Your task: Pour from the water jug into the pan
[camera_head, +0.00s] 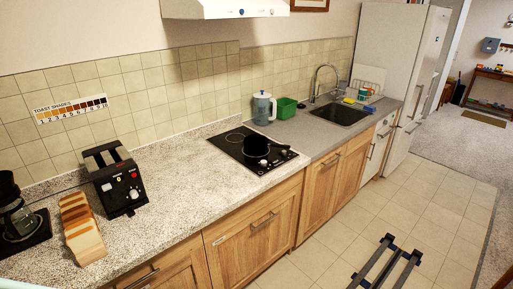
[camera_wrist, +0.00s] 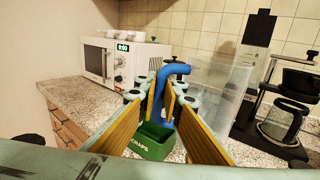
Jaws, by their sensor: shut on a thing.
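In the wrist view my gripper (camera_wrist: 161,98) is shut on the blue handle (camera_wrist: 176,70) of a clear water jug. The jug's transparent body (camera_wrist: 222,84) shows to the right of the fingers; its water level cannot be made out. My gripper and this held jug are not visible in the head view. The black pan (camera_head: 256,146) sits on the black hob (camera_head: 236,151) in the head view, far from the held jug.
A white microwave (camera_wrist: 126,60), a green scraps bin (camera_wrist: 151,142) and a coffee maker (camera_wrist: 285,118) surround the gripper. A toaster (camera_head: 118,187) and sliced bread (camera_head: 83,230) stand left of the hob. A grey-blue kettle-like vessel (camera_head: 263,109) stands behind it. Counter (camera_head: 195,185) between is clear.

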